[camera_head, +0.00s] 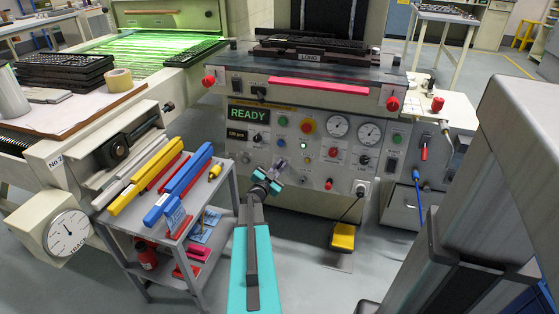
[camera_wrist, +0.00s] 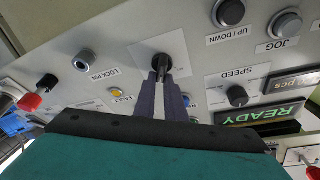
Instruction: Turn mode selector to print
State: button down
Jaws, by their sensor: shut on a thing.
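The mode selector is most likely the black knob (camera_wrist: 162,62) on a grey square plate in the wrist view. My gripper (camera_wrist: 162,78) is shut on it, with both fingertips close around it. Its label and pointer direction cannot be read, as the fingers cover part of the plate. In the head view my gripper (camera_head: 277,170) is at the front of the machine's cream control panel (camera_head: 310,183), and it hides the knob there.
Close by in the wrist view are the SPEED knob (camera_wrist: 237,96), the LOCK PIN knob (camera_wrist: 85,60), the yellow FAULT light (camera_wrist: 117,93) and the UP/DOWN button (camera_wrist: 229,12). The READY display (camera_head: 248,114) is lit. A grey cart (camera_head: 222,188) with tools stands left of my arm.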

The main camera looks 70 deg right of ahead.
jog(key=shift+a+f+m+g+y+p, duration=0.1)
jog(key=shift+m+g+y+p, duration=0.15)
jog(key=shift+m+p, duration=0.55)
jog(key=shift+f+m+g+y+p, duration=0.15)
jog(key=shift+m+g+p, duration=0.25)
jog(key=shift+m, duration=0.8)
jog(key=c, duration=1.9)
grip_release()
jog(key=shift+o, duration=0.4)
jog(key=shift+s, duration=0.1)
jog(key=shift+r, duration=0.1)
jog(key=w+a+r+p, duration=0.1)
jog(key=w+a+p, duration=0.1)
jog(key=a, duration=1.1)
jog(key=shift+w+a, duration=0.25)
